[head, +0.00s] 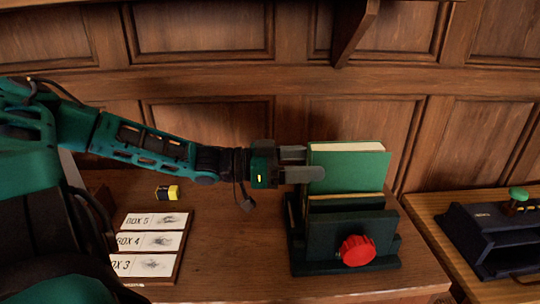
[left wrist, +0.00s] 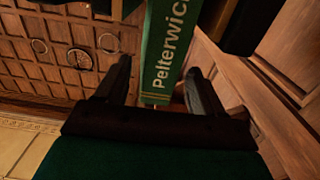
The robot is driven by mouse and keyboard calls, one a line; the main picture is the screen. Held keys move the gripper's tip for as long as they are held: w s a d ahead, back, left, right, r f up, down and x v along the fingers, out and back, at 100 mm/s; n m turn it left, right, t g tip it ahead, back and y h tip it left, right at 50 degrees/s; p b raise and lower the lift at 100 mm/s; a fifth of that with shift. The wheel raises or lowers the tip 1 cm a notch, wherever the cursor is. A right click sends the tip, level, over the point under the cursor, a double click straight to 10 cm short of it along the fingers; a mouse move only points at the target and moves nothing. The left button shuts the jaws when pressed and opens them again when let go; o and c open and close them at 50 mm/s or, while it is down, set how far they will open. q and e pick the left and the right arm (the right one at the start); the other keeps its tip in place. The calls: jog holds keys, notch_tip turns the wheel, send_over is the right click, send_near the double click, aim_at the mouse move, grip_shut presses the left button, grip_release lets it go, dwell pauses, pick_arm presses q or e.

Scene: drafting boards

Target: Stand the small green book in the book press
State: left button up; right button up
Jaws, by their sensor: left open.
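The green book (head: 346,170) stands upright in the dark green book press (head: 330,232), behind its front plate. The press has a red knob (head: 357,250) on its front. My left gripper (head: 304,164) is open at the left edge of the book, with its fingers pointing right. In the left wrist view the book's spine (left wrist: 163,55), lettered "Pelterwick", shows beyond and between the fingers of the left gripper (left wrist: 160,82). I cannot tell whether the fingers touch the book. The book's lower end is hidden by the press. My right gripper is not in view.
A board with box labels (head: 150,242) lies at the left of the wooden desk (head: 235,240). A small yellow and black item (head: 167,192) lies behind it. A dark device with a green knob (head: 518,195) stands on the right-hand surface.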

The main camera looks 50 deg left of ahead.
pick_arm(q)
jog(key=v, duration=0.7)
jog(key=shift+s, duration=0.1)
dwell(1.0)
